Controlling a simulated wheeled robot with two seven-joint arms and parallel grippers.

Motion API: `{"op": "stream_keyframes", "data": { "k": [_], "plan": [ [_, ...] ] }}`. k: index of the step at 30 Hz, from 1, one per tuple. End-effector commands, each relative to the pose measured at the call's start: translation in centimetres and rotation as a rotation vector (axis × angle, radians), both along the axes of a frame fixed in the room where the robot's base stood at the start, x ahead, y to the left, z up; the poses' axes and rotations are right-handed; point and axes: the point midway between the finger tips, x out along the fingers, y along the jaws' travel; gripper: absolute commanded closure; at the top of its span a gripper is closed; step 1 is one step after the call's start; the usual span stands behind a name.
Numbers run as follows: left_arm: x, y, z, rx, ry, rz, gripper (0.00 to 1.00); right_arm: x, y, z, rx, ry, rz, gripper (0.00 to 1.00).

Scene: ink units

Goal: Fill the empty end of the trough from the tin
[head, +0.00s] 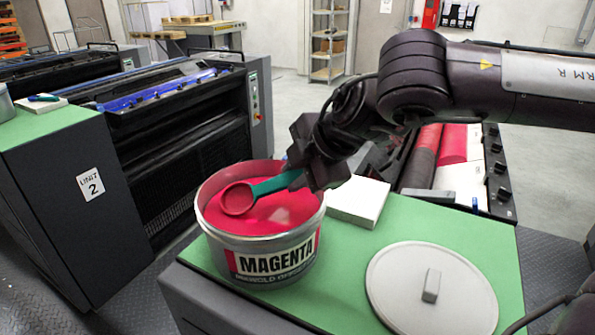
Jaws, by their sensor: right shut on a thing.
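The open tin (268,262), labelled MAGENTA, stands on the green top at the front and is filled with magenta ink. My right gripper (306,172) is shut on the teal handle of a scoop (272,186), at the tin's back right rim. The scoop's round bowl, coated magenta, is inside the rim outline, over the ink; I cannot tell whether it touches the ink. My left gripper is not in view.
The tin's grey lid (430,290) lies on the green top (335,270) at the right. A white block (358,200) sits behind the tin. At left, unit 2 (91,184) has a trough with blue ink (165,88). Between the tin and lid the top is clear.

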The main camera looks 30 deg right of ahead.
Motion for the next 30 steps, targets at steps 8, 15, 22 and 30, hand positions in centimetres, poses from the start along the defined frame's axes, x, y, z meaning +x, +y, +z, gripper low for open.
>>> {"op": "stream_keyframes", "data": {
  "k": [8,15,22,30],
  "plan": [
    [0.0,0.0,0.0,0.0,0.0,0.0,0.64,0.0,0.0,0.0,0.0,-0.001,0.0,1.0],
    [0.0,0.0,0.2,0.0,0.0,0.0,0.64,0.0,0.0,0.3,0.0,-0.001,0.0,1.0],
    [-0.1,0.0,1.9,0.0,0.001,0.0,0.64,0.0,0.0,2.4,0.0,-0.002,0.0,1.0],
    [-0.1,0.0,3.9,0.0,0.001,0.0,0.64,0.0,0.0,5.1,0.0,-0.002,0.0,1.0]
  ]
}}
